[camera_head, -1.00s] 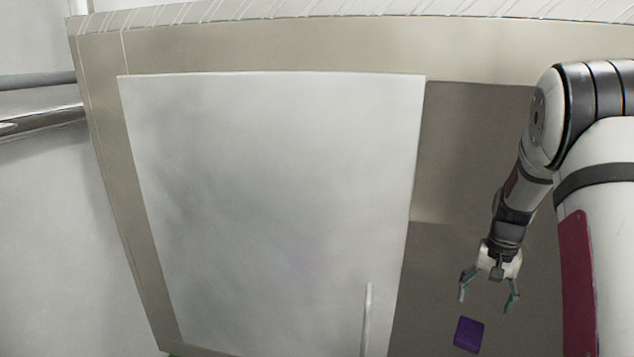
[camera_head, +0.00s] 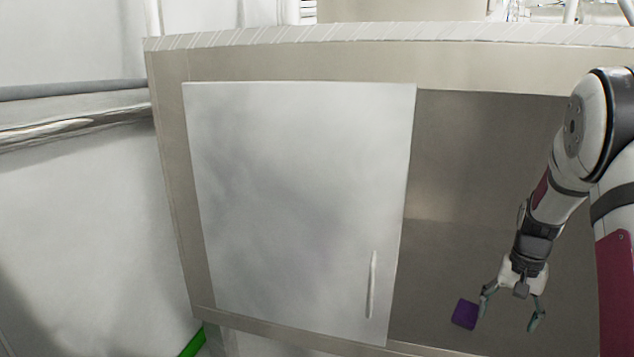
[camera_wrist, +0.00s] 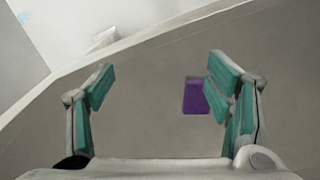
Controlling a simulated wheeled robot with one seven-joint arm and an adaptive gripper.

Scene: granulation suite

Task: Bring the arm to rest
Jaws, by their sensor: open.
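My gripper (camera_head: 511,309) hangs at the right in the head view, fingers pointing down and open, with nothing between them. It is in front of the open right part of a cabinet. The wrist view also shows my gripper (camera_wrist: 160,95) with its two green-padded fingers wide apart. A purple block (camera_head: 465,314) lies just left of the left finger in the head view. In the wrist view the purple block (camera_wrist: 195,96) shows close beside the right finger, partly hidden by it. I cannot tell whether finger and block touch.
A pale cabinet door (camera_head: 290,200) with a vertical handle (camera_head: 371,285) covers the left part of the cabinet. The cabinet's top edge (camera_head: 400,36) runs across above. Metal pipes (camera_head: 70,130) run along the wall at the left. A green strip (camera_head: 192,344) shows at the lower left.

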